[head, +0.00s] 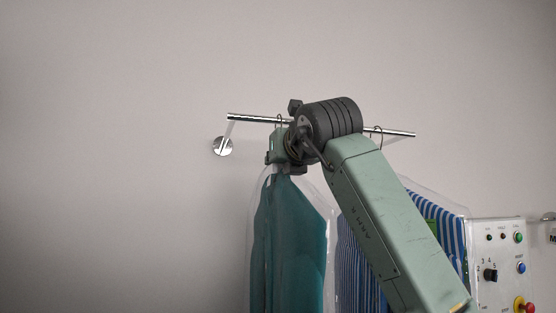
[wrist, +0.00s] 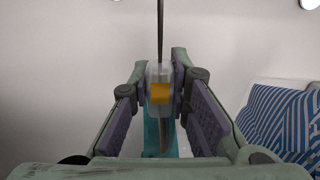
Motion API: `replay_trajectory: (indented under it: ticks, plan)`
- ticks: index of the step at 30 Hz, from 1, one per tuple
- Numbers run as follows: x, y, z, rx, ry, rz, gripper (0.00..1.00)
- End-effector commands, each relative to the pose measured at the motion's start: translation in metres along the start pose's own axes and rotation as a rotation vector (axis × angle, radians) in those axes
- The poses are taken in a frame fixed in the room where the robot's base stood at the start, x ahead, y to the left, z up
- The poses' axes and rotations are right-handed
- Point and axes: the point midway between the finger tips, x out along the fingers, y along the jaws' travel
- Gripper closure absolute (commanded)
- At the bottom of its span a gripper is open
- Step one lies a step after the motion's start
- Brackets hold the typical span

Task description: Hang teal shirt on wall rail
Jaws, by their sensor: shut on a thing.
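The teal shirt (head: 287,235) hangs in a clear cover below my gripper (head: 281,152) in the head view. My gripper is shut on the hanger's neck, a pale block with a yellow patch (wrist: 160,94), between the purple pads in the wrist view (wrist: 166,105). A thin metal stem rises from the block. The chrome wall rail (head: 255,118) runs just above my gripper. The hanger's hook (head: 280,120) shows at the rail's left part. I cannot tell whether it bears on the rail. A strip of teal (wrist: 153,135) shows below the block.
A blue-and-white striped garment (head: 437,218) in a clear cover hangs at right, its hook (head: 376,130) at the rail; it also shows in the wrist view (wrist: 282,125). A control panel (head: 500,262) stands at far right. The rail's left end and wall there are clear.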

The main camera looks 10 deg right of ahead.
Motion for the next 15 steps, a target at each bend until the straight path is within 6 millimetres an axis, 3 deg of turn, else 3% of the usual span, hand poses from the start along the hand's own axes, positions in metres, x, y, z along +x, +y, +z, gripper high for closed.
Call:
replay_trajectory:
  ticks: [11, 15]
  plan:
    - [-0.0002, 0.0003, 0.0005, 0.000, -0.001, 0.000, 0.60]
    - [-0.0001, 0.0002, 0.0003, 0.000, 0.000, 0.000, 0.60]
